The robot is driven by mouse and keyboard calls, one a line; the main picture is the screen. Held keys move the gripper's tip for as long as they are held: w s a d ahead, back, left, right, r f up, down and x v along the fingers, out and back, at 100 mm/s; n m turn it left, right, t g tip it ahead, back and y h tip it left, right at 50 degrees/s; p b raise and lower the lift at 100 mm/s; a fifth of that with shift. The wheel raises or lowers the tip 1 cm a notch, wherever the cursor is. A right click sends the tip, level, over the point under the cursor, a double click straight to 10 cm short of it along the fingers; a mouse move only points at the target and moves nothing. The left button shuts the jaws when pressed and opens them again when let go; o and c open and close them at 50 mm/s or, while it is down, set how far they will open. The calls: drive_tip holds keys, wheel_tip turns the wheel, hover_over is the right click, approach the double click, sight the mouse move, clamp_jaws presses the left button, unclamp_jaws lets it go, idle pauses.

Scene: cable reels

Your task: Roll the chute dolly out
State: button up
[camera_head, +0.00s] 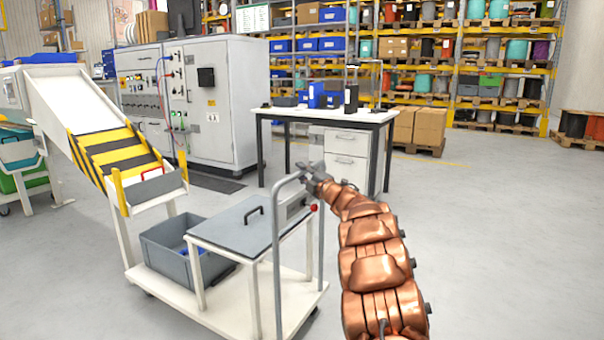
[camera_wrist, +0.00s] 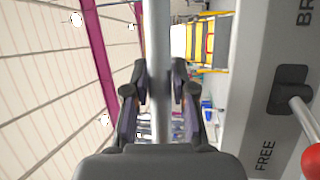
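The chute dolly (camera_head: 235,312) is a low white cart with a tall grey tube handle (camera_head: 276,260). It carries a grey bin (camera_head: 165,262) and a grey-lidded stand. Its left part is beside and partly under the end of the chute (camera_head: 85,100), which has yellow-black stripes. My gripper (camera_head: 318,178) is at the top bar of the handle. In the wrist view the bar (camera_wrist: 158,40) runs between my fingers (camera_wrist: 159,90), which appear closed against it. A brake lever with a red knob (camera_wrist: 313,160) points toward the FREE side of its panel; BRAKE is partly cut off.
A white table (camera_head: 330,114) with blue bins and a drawer unit stands behind the dolly. White control cabinets (camera_head: 235,100) stand at the back left. Cardboard boxes (camera_head: 430,127) sit on a pallet. Open floor lies to the right and in front.

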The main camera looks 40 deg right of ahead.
clamp_jaws()
idle(0.3)
